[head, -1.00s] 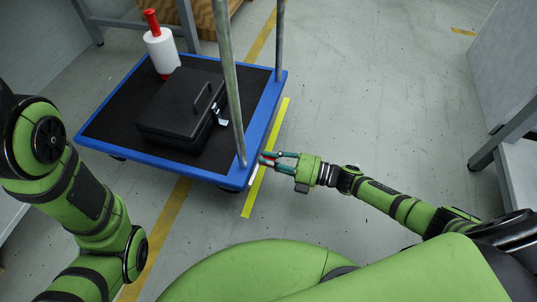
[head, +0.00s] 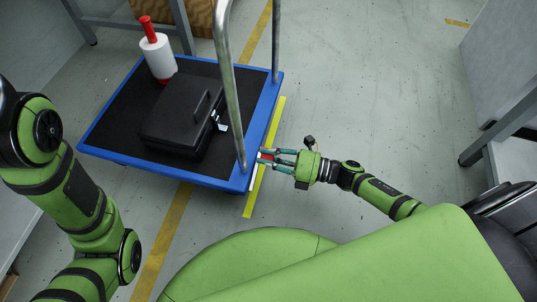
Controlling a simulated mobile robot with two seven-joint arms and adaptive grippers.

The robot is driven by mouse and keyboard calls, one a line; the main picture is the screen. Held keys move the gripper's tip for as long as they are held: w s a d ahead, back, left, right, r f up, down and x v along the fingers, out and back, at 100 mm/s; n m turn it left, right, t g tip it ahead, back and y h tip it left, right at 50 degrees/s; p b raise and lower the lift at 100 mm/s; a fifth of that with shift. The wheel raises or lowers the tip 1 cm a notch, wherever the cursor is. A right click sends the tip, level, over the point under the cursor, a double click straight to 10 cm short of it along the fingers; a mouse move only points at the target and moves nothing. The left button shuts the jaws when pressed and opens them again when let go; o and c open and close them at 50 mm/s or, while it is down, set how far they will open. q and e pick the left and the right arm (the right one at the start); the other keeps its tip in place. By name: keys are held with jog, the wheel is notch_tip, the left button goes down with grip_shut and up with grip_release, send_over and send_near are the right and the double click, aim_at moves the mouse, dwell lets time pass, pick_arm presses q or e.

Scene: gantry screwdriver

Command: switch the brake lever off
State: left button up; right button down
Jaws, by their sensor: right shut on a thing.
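The blue-edged cart (head: 110,158) with a black deck stands on the floor at upper left, with a grey metal handle frame (head: 229,80) at its right side. A small red part (head: 267,156), which looks like the brake lever, shows by the cart's right edge, low near the handle post. My right gripper (head: 268,156) reaches in from the right and is shut on this red part; its fingers cover most of it. Whether the lever is on or off cannot be told. My left arm shows at left, but its gripper is out of view.
Yellow tape (head: 265,155) runs along the floor by the cart. Grey furniture (head: 505,70) stands at far right. The floor between is clear.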

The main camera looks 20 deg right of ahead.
jog(key=shift+f, duration=0.1)
dwell(0.3)
jog(key=c, duration=1.2)
grip_release()
jog(key=shift+s, duration=0.1)
jog(key=v, duration=1.2)
